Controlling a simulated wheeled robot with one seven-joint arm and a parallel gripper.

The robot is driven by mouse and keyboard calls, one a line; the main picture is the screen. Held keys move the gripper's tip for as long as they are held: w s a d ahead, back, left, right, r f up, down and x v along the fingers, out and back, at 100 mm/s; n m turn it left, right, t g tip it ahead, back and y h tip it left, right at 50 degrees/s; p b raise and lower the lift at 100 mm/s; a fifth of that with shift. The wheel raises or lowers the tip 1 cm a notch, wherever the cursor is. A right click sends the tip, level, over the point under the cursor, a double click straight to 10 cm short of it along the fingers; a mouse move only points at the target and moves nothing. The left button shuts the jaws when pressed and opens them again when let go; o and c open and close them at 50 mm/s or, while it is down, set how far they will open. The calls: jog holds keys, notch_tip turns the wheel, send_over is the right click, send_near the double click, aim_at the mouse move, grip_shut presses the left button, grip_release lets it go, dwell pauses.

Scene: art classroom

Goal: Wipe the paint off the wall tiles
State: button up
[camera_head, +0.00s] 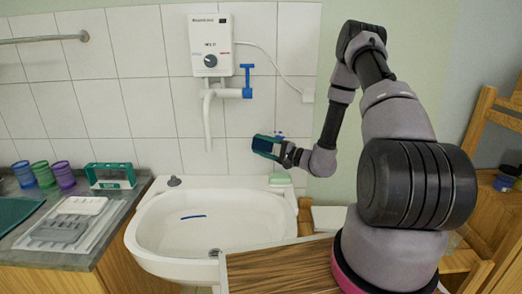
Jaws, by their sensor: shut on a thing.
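White wall tiles (148,101) cover the wall behind the sink. My gripper (279,150) is in front of the tiles, to the right of the water heater's spout, and is shut on a dark block with teal edges (264,146). The block looks like a wiping pad or sponge, but is too small to be sure. It is close to the wall; I cannot tell whether it touches. A small blue patch (279,134) shows just above my gripper and may be paint on the tiles. My gripper and the block hide the tiles behind them.
A white sink (150,240) with a blue streak inside stands below. A water heater (211,45) with a spout (207,120) hangs left of my gripper. A green bar (280,179) lies on the sink's back rim. Cups (43,174) and a teal-framed item (111,176) stand left.

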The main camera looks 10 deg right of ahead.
jog(key=n, duration=0.1)
jog(key=n+g, duration=0.1)
jog(key=f+n+g+y, duration=0.1)
jog(key=shift+s+a+f, duration=0.1)
jog(key=shift+s+a, duration=0.15)
jog(key=shift+s, duration=0.15)
jog(key=shift+w+d, duration=0.2)
jog(key=shift+w, duration=0.75)
jog(key=shift+w+d, duration=0.2)
jog(key=shift+w, duration=0.7)
jog(key=shift+w+d, duration=0.2)
jog(key=shift+w, duration=0.75)
jog(key=shift+w+d, duration=0.15)
jog(key=shift+w, duration=0.8)
